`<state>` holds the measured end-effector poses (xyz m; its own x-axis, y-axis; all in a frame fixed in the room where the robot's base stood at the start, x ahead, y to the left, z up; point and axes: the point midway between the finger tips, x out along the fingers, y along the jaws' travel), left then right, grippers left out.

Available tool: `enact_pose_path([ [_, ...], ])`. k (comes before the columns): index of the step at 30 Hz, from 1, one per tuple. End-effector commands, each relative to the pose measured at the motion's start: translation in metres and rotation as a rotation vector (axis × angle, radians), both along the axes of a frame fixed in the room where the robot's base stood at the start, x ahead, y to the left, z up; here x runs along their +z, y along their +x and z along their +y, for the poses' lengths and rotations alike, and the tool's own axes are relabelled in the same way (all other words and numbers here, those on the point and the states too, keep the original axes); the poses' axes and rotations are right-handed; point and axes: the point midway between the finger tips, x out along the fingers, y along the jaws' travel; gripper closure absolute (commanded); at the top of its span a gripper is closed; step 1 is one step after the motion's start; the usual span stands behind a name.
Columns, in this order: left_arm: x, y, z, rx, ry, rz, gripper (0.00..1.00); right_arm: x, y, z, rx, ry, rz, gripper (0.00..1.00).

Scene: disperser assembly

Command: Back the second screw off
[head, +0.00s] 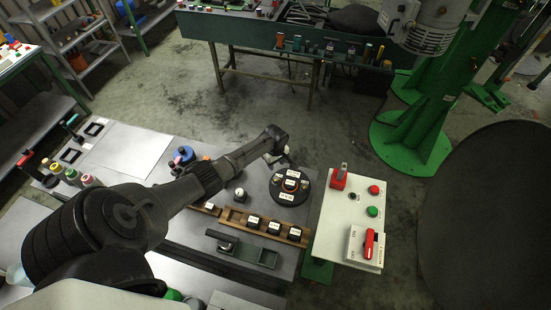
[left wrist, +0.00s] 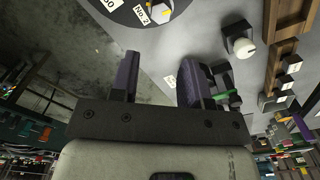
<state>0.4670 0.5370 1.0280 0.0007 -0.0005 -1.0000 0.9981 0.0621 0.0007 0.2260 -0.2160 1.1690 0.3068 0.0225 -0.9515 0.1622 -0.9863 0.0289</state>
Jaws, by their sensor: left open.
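A black round disc (head: 274,194) with white labels and a ring in its middle sits on the grey worktable. Its edge also shows at the top of the left wrist view (left wrist: 92,8). There a pale screw head with a yellowish side (left wrist: 158,11) stands on the disc beside a "No. 2" label. My left gripper (head: 281,157) is just behind the disc in the head view. The fingers are apart from the screw. My right gripper is in neither view.
A control panel (head: 335,222) with a red rotary switch (head: 369,243) stands to the right. A grey-green tray (head: 243,250) lies in front.

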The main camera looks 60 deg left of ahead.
Motion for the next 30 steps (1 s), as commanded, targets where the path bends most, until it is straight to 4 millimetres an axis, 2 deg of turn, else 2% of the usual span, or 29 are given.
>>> enact_pose_path([
  [7, 0.015, 0.0, 0.0, 0.0, 0.001, 0.0, 0.57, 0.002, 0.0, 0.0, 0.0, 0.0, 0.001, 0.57],
  [30, 0.016, 0.0, 0.0, -0.016, 0.0, 0.0, 0.57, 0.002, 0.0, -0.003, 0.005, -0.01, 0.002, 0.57],
])
